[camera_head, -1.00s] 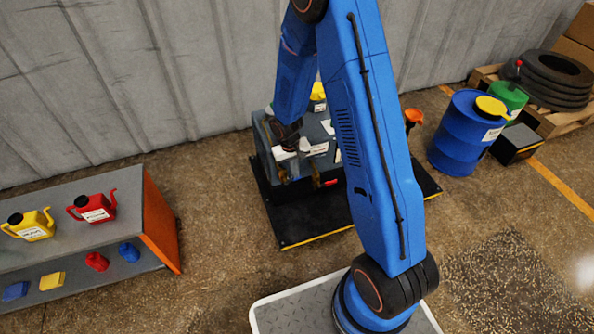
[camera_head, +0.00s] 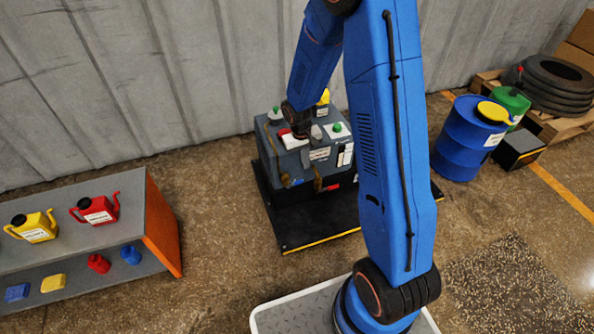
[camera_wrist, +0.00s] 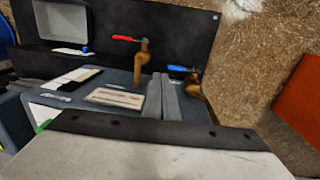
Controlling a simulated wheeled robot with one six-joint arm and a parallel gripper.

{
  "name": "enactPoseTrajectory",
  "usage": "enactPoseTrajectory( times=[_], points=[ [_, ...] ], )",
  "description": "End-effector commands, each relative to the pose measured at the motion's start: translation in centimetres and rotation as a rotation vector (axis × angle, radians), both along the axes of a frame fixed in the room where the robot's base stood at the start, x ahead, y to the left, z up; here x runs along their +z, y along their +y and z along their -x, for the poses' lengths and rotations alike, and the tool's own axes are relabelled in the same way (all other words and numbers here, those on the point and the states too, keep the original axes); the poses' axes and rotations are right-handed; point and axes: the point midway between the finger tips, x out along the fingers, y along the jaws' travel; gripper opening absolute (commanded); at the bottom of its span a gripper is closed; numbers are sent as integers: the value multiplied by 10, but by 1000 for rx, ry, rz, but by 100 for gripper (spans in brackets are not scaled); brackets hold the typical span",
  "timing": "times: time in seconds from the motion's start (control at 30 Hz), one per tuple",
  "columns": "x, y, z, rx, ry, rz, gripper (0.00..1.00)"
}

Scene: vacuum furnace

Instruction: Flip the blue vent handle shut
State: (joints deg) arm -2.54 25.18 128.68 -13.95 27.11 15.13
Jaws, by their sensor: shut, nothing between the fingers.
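The blue vent handle (camera_wrist: 178,68) is a short bar on a brass valve (camera_wrist: 193,84) at the furnace's edge. In the wrist view it lies sideways, pointing left from the valve top. My gripper (camera_wrist: 162,77) is shut and empty. Its grey fingers appear just left of and below the blue handle, with a small gap in the picture; the depth between them is hard to tell.
A second brass valve (camera_wrist: 141,65) with a red handle (camera_wrist: 123,38) stands left of the blue one. Labels and green knobs (camera_head: 337,127) sit on the unit's top. A shelf with cans (camera_head: 160,220) is at left, a blue drum (camera_head: 462,140) at right. Floor in front is clear.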

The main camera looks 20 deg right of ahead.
Motion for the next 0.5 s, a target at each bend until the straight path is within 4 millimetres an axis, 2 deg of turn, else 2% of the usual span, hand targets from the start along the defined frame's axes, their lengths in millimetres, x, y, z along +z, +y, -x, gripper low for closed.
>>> enactPoseTrajectory(
  times=[0.2, 0.5],
  points=[
    [19, -29, 0, -4, -1, 0, 0],
    [27, -42, 0, -1, 0, 0, 0]
  ],
)
